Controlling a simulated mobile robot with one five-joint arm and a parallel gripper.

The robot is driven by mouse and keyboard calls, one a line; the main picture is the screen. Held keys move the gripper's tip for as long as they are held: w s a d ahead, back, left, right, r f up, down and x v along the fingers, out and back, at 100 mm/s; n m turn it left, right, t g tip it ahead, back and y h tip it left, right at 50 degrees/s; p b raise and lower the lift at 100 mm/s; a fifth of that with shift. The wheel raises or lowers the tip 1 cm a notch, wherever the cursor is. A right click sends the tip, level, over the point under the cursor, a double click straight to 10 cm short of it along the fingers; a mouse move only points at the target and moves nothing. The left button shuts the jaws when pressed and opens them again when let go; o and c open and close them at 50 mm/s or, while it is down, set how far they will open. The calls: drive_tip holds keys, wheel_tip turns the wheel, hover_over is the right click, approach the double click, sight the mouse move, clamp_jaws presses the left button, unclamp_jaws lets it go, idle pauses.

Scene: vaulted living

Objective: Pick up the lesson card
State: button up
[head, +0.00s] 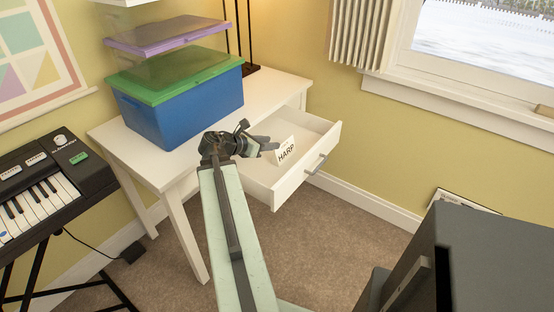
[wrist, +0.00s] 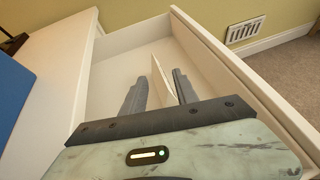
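The lesson card (head: 285,151), a white card lettered "HARP", stands upright in the open drawer (head: 318,127) of the white desk. In the wrist view the card (wrist: 163,82) is seen nearly edge-on. My gripper (head: 270,143) reaches into the drawer beside the card. In the wrist view its two dark fingers (wrist: 160,77) are apart, with the card between them. The card is close to the right finger, and a clear gap shows to the left finger. Whether the right finger touches the card I cannot tell. The card's lower part is partly hidden by the gripper.
A blue bin with a green lid (head: 180,90) stands on the desk (head: 272,88), with a clear purple-lidded box above it. A keyboard (head: 45,190) is at left. A dark grey cabinet (head: 490,260) is at lower right.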

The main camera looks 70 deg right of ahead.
sight(284, 143)
drive_tip(key=b+x, duration=0.1)
drive_tip(key=x, duration=0.1)
drive_tip(key=b+x, duration=0.1)
drive_tip(key=x, duration=0.2)
drive_tip(key=b+x, duration=0.1)
drive_tip(key=x, duration=0.1)
drive_tip(key=shift+w+d+f+b, duration=0.2)
drive_tip(key=shift+f+b, duration=0.15)
drive_tip(key=shift+b, duration=0.05)
drive_tip(key=shift+d, duration=0.1)
drive_tip(key=shift+r, duration=0.1)
clamp_jaws()
idle(0.8)
